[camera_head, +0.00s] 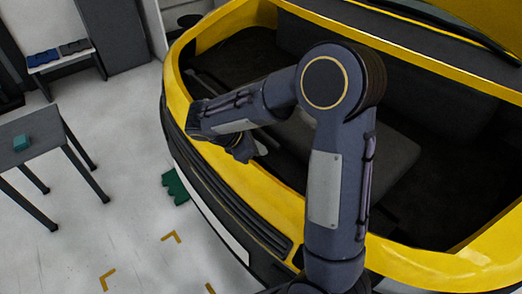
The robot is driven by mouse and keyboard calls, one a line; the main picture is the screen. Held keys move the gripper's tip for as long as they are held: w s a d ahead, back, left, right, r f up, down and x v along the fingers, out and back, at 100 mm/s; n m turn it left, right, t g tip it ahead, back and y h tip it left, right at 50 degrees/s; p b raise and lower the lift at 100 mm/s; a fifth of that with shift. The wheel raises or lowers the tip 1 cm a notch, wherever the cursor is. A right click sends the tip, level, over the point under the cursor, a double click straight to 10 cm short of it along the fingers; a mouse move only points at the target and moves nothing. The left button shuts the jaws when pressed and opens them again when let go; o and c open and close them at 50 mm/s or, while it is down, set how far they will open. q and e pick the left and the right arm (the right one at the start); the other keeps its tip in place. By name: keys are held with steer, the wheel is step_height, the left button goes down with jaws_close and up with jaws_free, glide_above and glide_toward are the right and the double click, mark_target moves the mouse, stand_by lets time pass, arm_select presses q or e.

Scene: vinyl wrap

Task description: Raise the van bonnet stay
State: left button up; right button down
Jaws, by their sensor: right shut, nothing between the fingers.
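The yellow van (395,52) stands with its bonnet (490,18) up at the top right corner and its engine bay (440,165) open. A thin dark bar (207,84) lies low along the left inner edge of the bay; I cannot tell for sure that it is the stay. My right arm reaches in from the bottom, bends at the elbow over the bay and extends left. My right gripper (250,150) is shut and empty, low by the front edge of the bay, partly hidden by my wrist. My left gripper is out of view.
A bench (62,62) with blue and dark items is at the back left. A green piece (175,187) lies on the floor by the bumper. Yellow corner marks (108,279) are on the open floor.

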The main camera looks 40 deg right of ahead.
steer(key=w+f+n+h, duration=0.1)
steer(key=w, duration=0.1)
steer(key=w+a+f+n+t+h, duration=0.1)
steer(key=w+f+n, duration=0.1)
steer(key=w, duration=0.1)
steer(key=w+a+f+n+h+b, duration=0.1)
steer(key=w, duration=0.1)
steer(key=shift+w+f+n+t+h, duration=0.3)
steer(key=shift+w+n+h, duration=0.1)
steer(key=x, duration=1)
